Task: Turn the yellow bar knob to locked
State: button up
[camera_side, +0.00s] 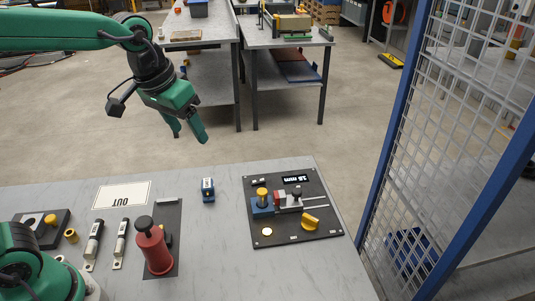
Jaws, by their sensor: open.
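The yellow bar knob (311,223) sits on the right part of a dark panel (272,235), near the panel's front edge. Its bar looks slightly slanted; its exact setting cannot be read. My gripper (189,136) is open and empty. It hangs above the far side of the table, up and to the left of the panel, well apart from the knob. The panel also carries a blue block with a yellow cylinder (262,197), a red and grey clamp-like part with a black knob (296,193), and a small display (295,179).
A blue block (208,189) stands left of the panel. A red cylinder with a black knob (153,248) stands on a dark plate further left, beside grey handled parts and a white "OUT" sheet (121,195). A blue-framed mesh fence (440,150) rises at the right.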

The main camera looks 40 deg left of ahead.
jog(key=w+d+f+g, duration=0.1)
jog(key=w+d+f, duration=0.1)
jog(key=w+d, duration=0.35)
jog(key=g, duration=0.2)
send_near(311, 217)
jog(key=shift+w+a+f+y, duration=0.1)
jog(key=shift+f+y, duration=0.1)
jog(key=shift+y, duration=0.1)
jog(key=shift+w+d+f+g, duration=0.1)
jog(key=shift+d+f+g, duration=0.2)
jog(key=shift+d+f, duration=0.15)
jog(key=shift+f, duration=0.1)
jog(key=shift+a+f, duration=0.1)
jog(key=shift+f, duration=3.7)
jog(key=shift+c, duration=0.4)
